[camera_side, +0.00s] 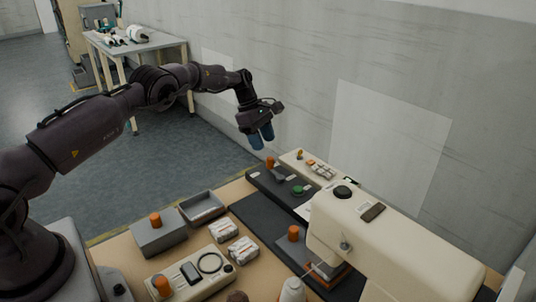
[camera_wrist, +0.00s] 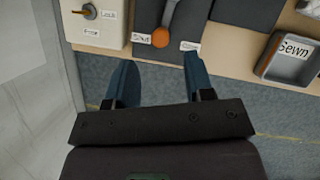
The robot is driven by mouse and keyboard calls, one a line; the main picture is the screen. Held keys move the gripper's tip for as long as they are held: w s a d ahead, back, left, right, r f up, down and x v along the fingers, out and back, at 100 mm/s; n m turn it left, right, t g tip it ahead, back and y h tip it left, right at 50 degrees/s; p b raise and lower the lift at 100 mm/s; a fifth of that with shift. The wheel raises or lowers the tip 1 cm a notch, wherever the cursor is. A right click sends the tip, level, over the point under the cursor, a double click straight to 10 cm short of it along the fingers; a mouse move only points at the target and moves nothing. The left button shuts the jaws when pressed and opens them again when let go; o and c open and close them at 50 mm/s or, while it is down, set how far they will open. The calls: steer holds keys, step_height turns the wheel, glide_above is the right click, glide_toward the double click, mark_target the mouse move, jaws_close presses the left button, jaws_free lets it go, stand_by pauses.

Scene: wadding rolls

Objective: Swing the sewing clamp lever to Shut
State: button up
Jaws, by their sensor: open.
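The clamp lever (camera_wrist: 169,16) is a grey arm with an orange ball knob (camera_wrist: 160,37) on a dark panel. In the wrist view its knob lies between two small white labels, closer to the left one, which seems to read Shut (camera_wrist: 142,38); the right label (camera_wrist: 190,46) is too small to read surely. In the side view the orange knob (camera_side: 270,162) shows at the panel's far end. My gripper (camera_wrist: 160,62) is open and empty, its blue fingers apart, with the knob beyond the gap between their tips. In the side view my gripper (camera_side: 261,136) hangs above the knob, not touching it.
A cream sewing machine (camera_side: 400,225) stands at the right. A cream box with a small brass lever (camera_wrist: 90,12) sits left of the clamp panel in the wrist view. A grey tray (camera_wrist: 288,62) labelled Sewn is at the right. A green button (camera_side: 298,190) is on the panel.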

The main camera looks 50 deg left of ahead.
steer(key=v, duration=0.6)
steer(key=shift+r, duration=0.15)
step_height(320, 180, up, 4)
steer(key=n, duration=0.1)
glide_above(270, 158)
steer(key=s, duration=0.2)
steer(key=s+d+f+n+t+y, duration=0.1)
steer(key=n+t, duration=0.1)
steer(key=n, duration=0.3)
steer(key=w+f+n, duration=0.1)
steer(key=f, duration=0.4)
steer(key=w+f+n+y, duration=0.1)
steer(key=f+n, duration=0.1)
steer(key=f, duration=0.3)
steer(key=w+a+f+n+y, duration=0.1)
steer(key=f+n, duration=0.1)
steer(key=f, duration=0.2)
steer(key=shift+w+f+t, duration=0.1)
steer(key=shift+f+t, duration=0.3)
